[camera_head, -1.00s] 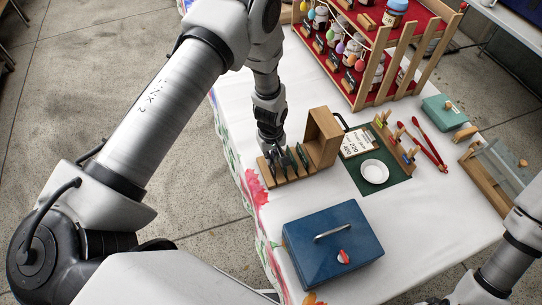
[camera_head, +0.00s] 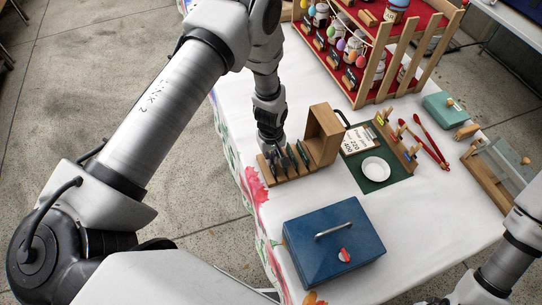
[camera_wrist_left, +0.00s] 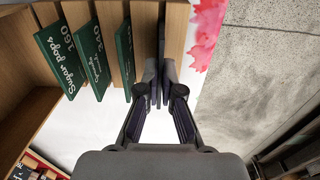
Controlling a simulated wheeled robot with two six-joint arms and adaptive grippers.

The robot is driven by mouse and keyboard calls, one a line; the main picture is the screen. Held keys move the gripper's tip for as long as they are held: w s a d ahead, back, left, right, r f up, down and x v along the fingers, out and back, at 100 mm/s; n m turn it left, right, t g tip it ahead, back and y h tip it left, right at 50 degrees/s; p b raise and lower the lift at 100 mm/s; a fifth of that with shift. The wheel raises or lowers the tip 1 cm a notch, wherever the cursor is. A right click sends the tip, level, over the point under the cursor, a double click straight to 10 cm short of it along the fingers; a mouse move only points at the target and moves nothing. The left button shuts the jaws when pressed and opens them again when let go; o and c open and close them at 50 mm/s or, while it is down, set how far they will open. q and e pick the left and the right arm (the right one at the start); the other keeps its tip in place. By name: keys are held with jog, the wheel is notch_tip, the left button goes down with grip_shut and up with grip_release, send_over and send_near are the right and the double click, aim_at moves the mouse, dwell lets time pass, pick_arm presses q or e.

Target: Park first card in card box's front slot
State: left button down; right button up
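The wooden card box (camera_head: 322,135) stands near the table's left edge, with a slotted base. Several dark green cards stand in its slots; one reads "Sugar pops 160" (camera_wrist_left: 62,58) in the left wrist view, with two more green cards (camera_wrist_left: 91,55) beside it. My left gripper (camera_head: 270,150) points down at the box's left end, over the outermost slot. In the left wrist view its fingers (camera_wrist_left: 160,88) are nearly together on a thin dark edge, which looks like the first card seen edge-on. The fingers hide most of it. My right gripper is out of view.
A blue cash box (camera_head: 330,245) stands in front of the card box. A white dish (camera_head: 375,170) on a green mat (camera_head: 396,186), red tongs (camera_head: 425,140) and a teal box (camera_head: 443,110) lie to the right. A red-shelved display rack (camera_head: 400,55) stands behind.

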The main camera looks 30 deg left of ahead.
pick_arm(q)
jog(key=shift+f, duration=0.4)
jog(key=c, duration=1.2)
grip_release()
jog(key=shift+c, duration=0.2)
notch_tip(320, 180, up, 12)
